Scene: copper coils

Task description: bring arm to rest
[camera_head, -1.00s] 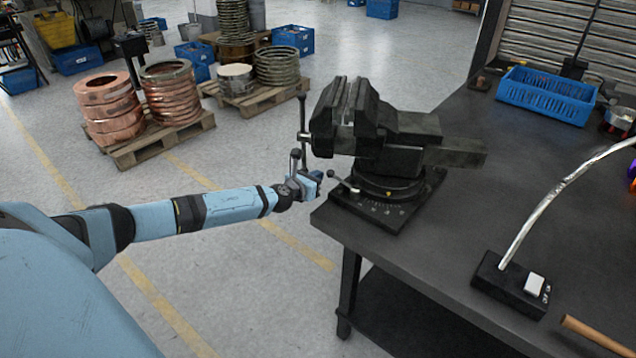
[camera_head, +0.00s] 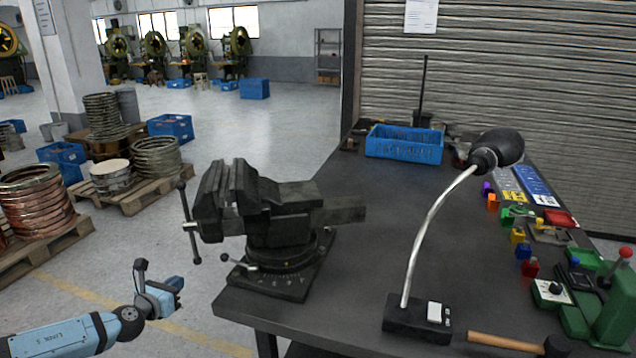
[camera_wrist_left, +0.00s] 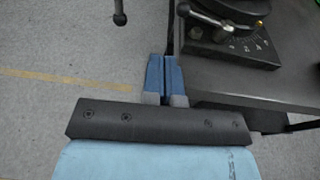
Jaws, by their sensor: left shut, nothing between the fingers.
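My left arm comes in from the lower left in the head view. Its gripper (camera_head: 172,290) is off the table's left edge, below and to the left of the black bench vise (camera_head: 265,215). In the left wrist view the two blue fingers (camera_wrist_left: 164,78) are together with nothing between them, beside the table corner. The vise base (camera_wrist_left: 225,38) shows there at the upper right. My right gripper is not in view.
The dark workbench (camera_head: 350,240) bears a lamp (camera_head: 420,318), a hammer (camera_head: 505,343) and a blue crate (camera_head: 405,145). Pallets with copper coils (camera_head: 38,203) stand at the left. Open floor (camera_head: 120,265) lies between them and the bench.

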